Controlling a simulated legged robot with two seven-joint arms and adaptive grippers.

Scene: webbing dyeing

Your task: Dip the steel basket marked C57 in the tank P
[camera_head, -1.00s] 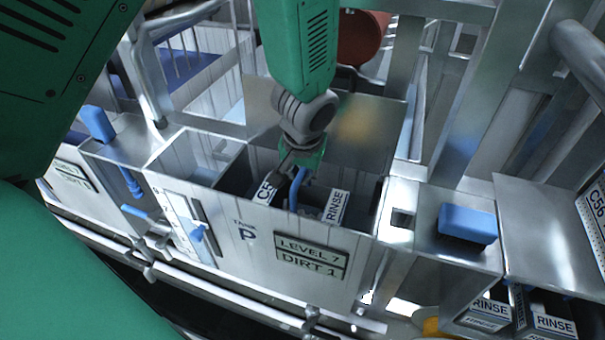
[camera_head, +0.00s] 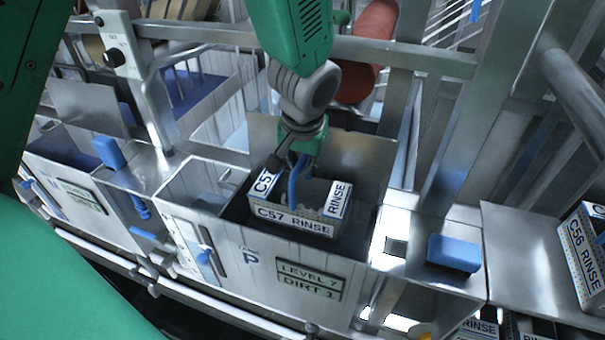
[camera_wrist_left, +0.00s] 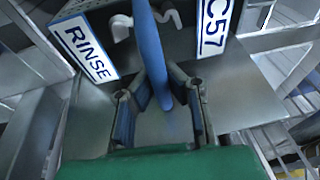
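The steel basket marked C57 (camera_head: 293,220) is at the mouth of tank P (camera_head: 262,270). In the left wrist view the blue handle (camera_wrist_left: 151,45) runs between the two fingers (camera_wrist_left: 160,105), with the C57 and RINSE plates on either side. My right gripper is not in view.
A blue block (camera_head: 454,253) sits on the ledge right of tank P. A C56 basket (camera_head: 583,255) stands at the right edge. Another tank (camera_head: 75,190) is at the left. A steel lid plate (camera_head: 365,165) stands behind tank P.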

